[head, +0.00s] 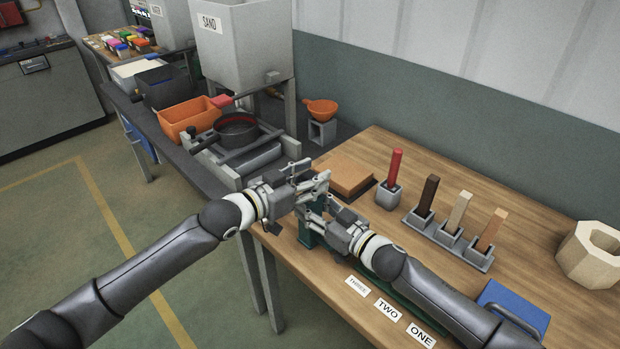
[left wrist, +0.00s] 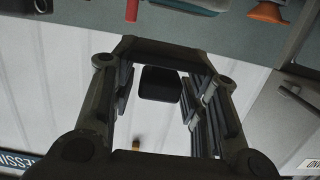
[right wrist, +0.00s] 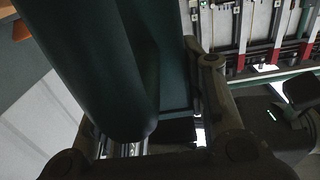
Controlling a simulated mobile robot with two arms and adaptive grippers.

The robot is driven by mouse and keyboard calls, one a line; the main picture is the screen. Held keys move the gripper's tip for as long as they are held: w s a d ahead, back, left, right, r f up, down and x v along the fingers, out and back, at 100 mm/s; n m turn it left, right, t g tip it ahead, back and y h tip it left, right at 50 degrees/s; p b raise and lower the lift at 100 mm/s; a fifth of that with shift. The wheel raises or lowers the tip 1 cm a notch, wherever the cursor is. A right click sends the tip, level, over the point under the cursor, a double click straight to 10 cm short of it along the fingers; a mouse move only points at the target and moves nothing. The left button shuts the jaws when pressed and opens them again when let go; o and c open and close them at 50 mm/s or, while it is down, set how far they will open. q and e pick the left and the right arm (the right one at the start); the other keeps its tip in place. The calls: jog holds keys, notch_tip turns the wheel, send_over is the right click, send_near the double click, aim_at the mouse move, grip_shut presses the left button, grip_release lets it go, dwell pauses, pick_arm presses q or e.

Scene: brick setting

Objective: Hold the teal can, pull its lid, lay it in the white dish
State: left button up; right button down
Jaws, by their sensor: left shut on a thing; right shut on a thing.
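The teal can (head: 308,236) shows only in part, below my grippers at the near left edge of the wooden table; it fills much of the right wrist view (right wrist: 105,70). My right gripper (head: 314,208) is shut on the can, coming from the right. My left gripper (head: 316,181) is just above, its fingers close to the right gripper's. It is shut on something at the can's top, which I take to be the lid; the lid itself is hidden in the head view. A dark rounded block (left wrist: 159,85) shows between its fingers in the left wrist view. I cannot make out a white dish.
The wooden table (head: 375,225) carries a brown block (head: 345,177), a grey cup with a red stick (head: 389,194), a rack of sticks (head: 447,240), a cream octagonal ring (head: 590,255), a blue tool (head: 512,308) and number labels (head: 388,309). A dark bench with an orange bin (head: 190,117) adjoins at left.

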aim_at(310, 174)
pick_arm(q)
jog(key=shift+r, duration=1.85)
pick_arm(e)
jog(key=c, duration=0.8)
grip_release()
